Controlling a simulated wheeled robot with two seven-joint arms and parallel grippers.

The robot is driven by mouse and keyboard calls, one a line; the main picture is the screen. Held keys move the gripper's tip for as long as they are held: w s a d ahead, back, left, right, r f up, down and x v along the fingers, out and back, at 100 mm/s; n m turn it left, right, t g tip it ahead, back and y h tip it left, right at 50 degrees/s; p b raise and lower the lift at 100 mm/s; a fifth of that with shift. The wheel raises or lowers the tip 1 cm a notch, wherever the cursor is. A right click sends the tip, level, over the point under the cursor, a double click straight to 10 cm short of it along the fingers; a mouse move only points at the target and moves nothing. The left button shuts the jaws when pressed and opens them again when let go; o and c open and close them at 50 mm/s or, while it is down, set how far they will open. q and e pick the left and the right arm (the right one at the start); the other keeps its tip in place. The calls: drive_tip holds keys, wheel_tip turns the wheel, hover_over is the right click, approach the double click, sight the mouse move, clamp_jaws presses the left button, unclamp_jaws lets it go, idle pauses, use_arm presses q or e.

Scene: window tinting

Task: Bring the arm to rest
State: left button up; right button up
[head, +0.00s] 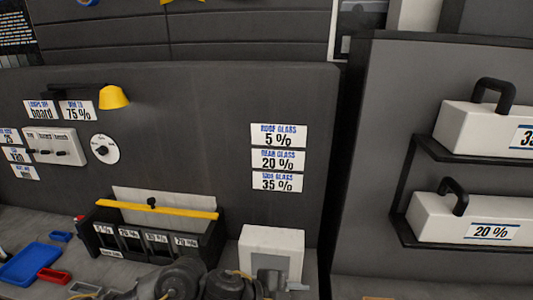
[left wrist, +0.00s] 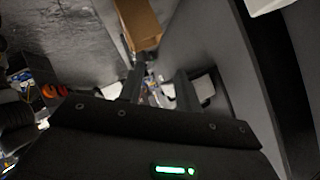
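My left gripper (left wrist: 162,78) shows in the left wrist view with its two dark fingers apart. Nothing is visibly held between them. Small, blurred items lie in the background beyond the gap. In the head view, dark arm links of mine fill the bottom centre, in front of the bench. No gripper fingers can be made out there. My right gripper is not in view.
A black film holder (head: 150,238) with a yellow bar and a white box (head: 271,250) stand on the bench close behind my arm. A blue tray (head: 32,263) lies left. White cases (head: 470,215) sit on right shelves. A brown box (left wrist: 138,24) is beyond the left fingers.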

use_arm(q)
drive_tip(key=s+a+f+n+t+y, duration=0.2)
drive_tip(key=a+f+n+t+y, duration=0.15)
drive_tip(key=a+n, duration=0.5)
drive_tip(key=s+a+f+n+t+y, duration=0.25)
drive_tip(key=a+f+n, duration=0.25)
drive_tip(key=a+n, duration=0.3)
drive_tip(key=s+a+f+n+g+y, duration=0.2)
drive_tip(key=s+a+f+g+y, duration=0.15)
drive_tip(key=s+a, duration=0.45)
drive_tip(key=s+a+f+n+g+y, duration=0.25)
drive_tip(key=s+a+f, duration=0.25)
drive_tip(key=s+a, duration=0.35)
wheel_tip(320, 180, down, 34)
drive_tip(key=s+d+g+b, duration=0.1)
drive_tip(key=s+g+b, duration=0.1)
drive_tip(key=b, duration=0.5)
drive_tip(key=s+a+f+b, duration=0.2)
drive_tip(key=s+f+b, duration=0.2)
drive_tip(key=s+f, duration=1.1)
wheel_tip(320, 180, down, 3)
drive_tip(key=shift+s+a+r+m+g+h, duration=0.1)
drive_tip(key=shift+s+a+m+g+h, duration=0.2)
drive_tip(key=shift+m+g, duration=0.1)
